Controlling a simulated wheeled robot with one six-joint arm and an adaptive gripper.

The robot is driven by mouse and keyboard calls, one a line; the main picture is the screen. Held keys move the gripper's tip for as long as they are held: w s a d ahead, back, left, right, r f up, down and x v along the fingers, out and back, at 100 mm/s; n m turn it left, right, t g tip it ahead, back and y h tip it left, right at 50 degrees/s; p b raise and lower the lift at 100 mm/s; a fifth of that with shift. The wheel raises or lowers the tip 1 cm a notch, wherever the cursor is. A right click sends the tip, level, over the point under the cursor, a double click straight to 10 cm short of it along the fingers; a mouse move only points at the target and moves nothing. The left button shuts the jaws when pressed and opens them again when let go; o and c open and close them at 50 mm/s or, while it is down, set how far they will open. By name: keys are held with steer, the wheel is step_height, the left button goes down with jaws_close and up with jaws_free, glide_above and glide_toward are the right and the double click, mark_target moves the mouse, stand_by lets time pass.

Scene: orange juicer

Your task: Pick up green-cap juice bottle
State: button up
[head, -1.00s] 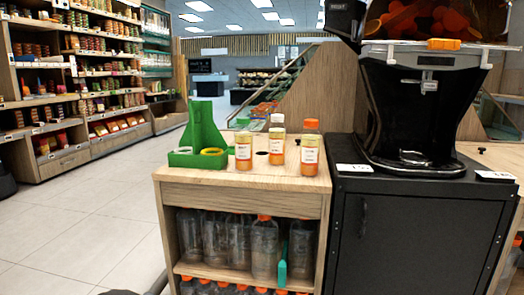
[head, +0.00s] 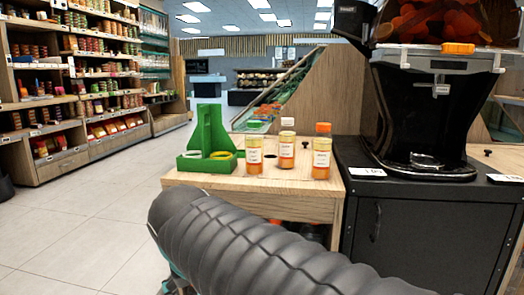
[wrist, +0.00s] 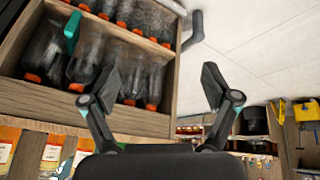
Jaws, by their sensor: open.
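Three small juice bottles stand upright on the wooden counter in the head view. The middle bottle (head: 287,152) has a white cap and the right bottle (head: 321,159) an orange cap. In the wrist view, my gripper (wrist: 160,88) is open and empty, its fingers spread in front of the shelf below the counter. Parts of orange juice bottles (wrist: 52,152) show at that view's lower left, caps hidden. The head view does not show my gripper.
A green holder (head: 207,140) stands left of the bottles on the wooden counter (head: 290,188). A black juicer (head: 425,110) stands on a black cabinet (head: 430,230) at right. Clear bottles with orange caps (wrist: 85,60) fill the shelf below. The tiled floor at left is clear.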

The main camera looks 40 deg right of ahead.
steer(key=w+d+r+m+g+h+p, duration=0.1)
steer(key=w+d+r+m+g+h, duration=0.1)
steer(key=w+d+r+m+h, duration=0.75)
steer(key=m+g+h, duration=0.1)
steer(key=m+g, duration=0.1)
steer(key=m, duration=0.3)
glide_toward(247, 143)
steer(key=x, duration=0.7)
steer(key=shift+d, duration=0.2)
steer(key=shift+r+x, duration=0.15)
steer(key=shift+x, duration=1.2)
steer(key=shift+r+x, duration=0.1)
steer(key=shift+x, duration=1.25)
steer(key=shift+d+r, duration=0.1)
steer(key=c, duration=1.5)
